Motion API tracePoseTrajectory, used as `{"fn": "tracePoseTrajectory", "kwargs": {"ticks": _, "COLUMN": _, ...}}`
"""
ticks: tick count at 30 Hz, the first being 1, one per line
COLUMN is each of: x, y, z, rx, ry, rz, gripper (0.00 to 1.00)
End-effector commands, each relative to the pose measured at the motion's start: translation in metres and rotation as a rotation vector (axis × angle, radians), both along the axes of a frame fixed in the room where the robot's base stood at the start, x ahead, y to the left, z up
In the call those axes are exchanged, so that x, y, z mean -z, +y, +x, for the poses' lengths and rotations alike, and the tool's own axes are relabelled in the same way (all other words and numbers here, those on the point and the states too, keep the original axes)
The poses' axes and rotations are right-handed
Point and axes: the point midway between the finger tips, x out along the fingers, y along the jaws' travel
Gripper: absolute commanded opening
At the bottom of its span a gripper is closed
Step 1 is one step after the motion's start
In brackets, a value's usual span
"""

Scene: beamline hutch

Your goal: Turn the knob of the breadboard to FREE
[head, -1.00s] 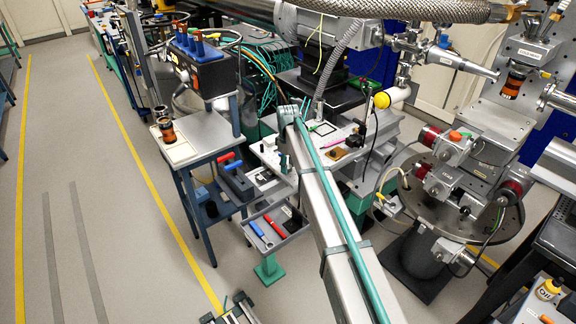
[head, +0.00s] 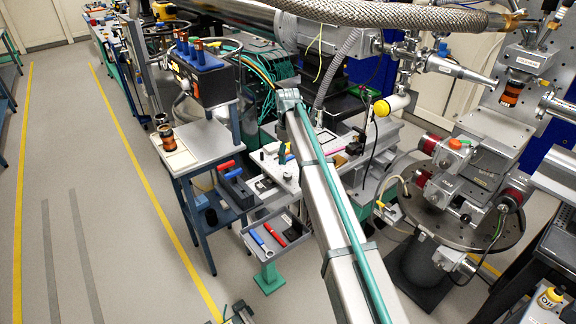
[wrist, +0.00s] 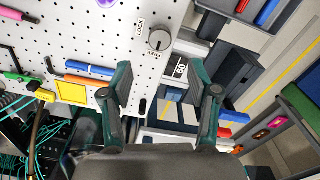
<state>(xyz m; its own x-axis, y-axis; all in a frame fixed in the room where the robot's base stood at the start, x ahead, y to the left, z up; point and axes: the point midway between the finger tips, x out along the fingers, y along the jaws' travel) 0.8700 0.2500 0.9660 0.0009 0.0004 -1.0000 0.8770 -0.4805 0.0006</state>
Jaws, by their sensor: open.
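The breadboard (wrist: 70,35) is a white perforated plate at the upper left of the wrist view. It also shows behind my arm in the head view (head: 268,164). Its knob (wrist: 159,40) is round and grey with a dark rim, near the plate's right edge. A LOCK label (wrist: 140,28) stands to its left, and a small label that seems to read FREE (wrist: 153,57) lies just below it. I cannot tell surely where the knob points. My gripper (wrist: 167,78) is open and empty, its fingers apart below the knob in the picture and not touching it.
Coloured pens or tools (wrist: 88,68) and a yellow square frame (wrist: 72,93) lie on the breadboard. A grey tray with red and blue tools (head: 275,238) stands below it in the head view. A side table (head: 190,148) is to the left; the floor beyond is clear.

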Motion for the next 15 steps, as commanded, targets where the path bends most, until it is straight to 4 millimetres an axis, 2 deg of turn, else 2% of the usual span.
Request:
{"fn": "tracePoseTrajectory", "kwargs": {"ticks": 1, "x": -0.009, "y": 0.000, "z": 0.001, "rx": 0.000, "ry": -0.001, "rz": 0.000, "gripper": 0.61}}
{"fn": "tracePoseTrajectory", "kwargs": {"ticks": 6, "x": -0.026, "y": 0.000, "z": 0.000, "rx": 0.000, "ry": 0.000, "rz": 0.001, "gripper": 0.61}}
{"fn": "tracePoseTrajectory", "kwargs": {"ticks": 15, "x": -0.031, "y": 0.000, "z": 0.000, "rx": 0.000, "ry": 0.001, "rz": 0.000, "gripper": 0.61}}
